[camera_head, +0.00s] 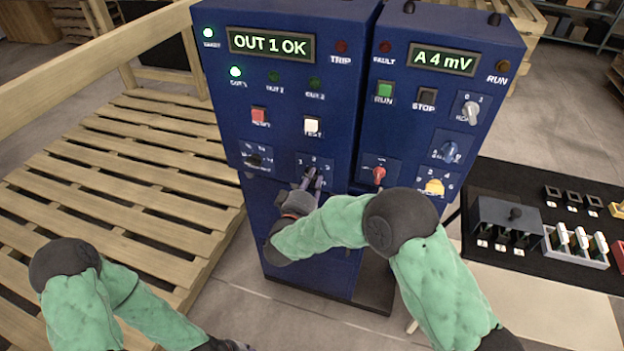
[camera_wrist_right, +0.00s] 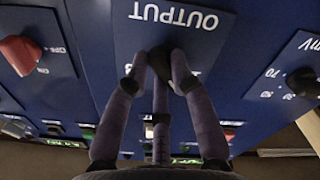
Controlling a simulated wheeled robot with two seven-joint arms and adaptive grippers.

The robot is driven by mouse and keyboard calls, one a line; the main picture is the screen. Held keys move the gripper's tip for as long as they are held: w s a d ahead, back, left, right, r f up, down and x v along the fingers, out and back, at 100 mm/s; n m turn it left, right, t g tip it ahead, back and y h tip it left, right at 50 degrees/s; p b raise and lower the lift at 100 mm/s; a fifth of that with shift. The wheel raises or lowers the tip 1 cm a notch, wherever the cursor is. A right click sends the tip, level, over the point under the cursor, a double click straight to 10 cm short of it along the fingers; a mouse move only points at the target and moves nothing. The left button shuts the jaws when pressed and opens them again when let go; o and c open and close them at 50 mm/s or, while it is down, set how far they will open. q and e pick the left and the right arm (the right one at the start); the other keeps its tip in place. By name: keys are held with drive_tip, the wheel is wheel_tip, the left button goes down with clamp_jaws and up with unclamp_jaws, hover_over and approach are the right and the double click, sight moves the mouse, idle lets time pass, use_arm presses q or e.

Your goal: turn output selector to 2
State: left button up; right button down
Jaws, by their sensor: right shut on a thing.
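The output selector (camera_wrist_right: 179,66) is a dark knob on a blue plate, its "OUTPUT" label upside down in the right wrist view. In the head view its plate (camera_head: 314,161) is low on the left blue cabinet. My right gripper (camera_head: 311,181) is at the knob, and in the wrist view its fingers (camera_wrist_right: 157,66) are shut on it. The fingers hide most of the knob, so I cannot tell where it points. The display (camera_head: 270,43) reads "OUT 1 OK".
A dark knob (camera_head: 254,160) sits left of the selector, and a red knob (camera_head: 379,173) sits right of it on the neighbouring cabinet. Wooden pallets (camera_head: 130,180) lie at left. A black-topped table (camera_head: 500,190) with small parts stands at right.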

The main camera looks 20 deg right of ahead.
drive_tip(key=m, duration=0.3)
drive_tip(key=shift+f+m, duration=0.2)
drive_tip(key=shift+m, duration=0.2)
drive_tip(key=shift+a+f+m+b, duration=0.1)
drive_tip(key=shift+m+b, duration=0.6)
drive_tip(key=shift+m, duration=1.3)
drive_tip(key=c, duration=1.1)
unclamp_jaws()
drive_tip(key=shift+o, duration=0.2)
drive_tip(key=v, duration=1.2)
drive_tip(key=shift+w, duration=0.15)
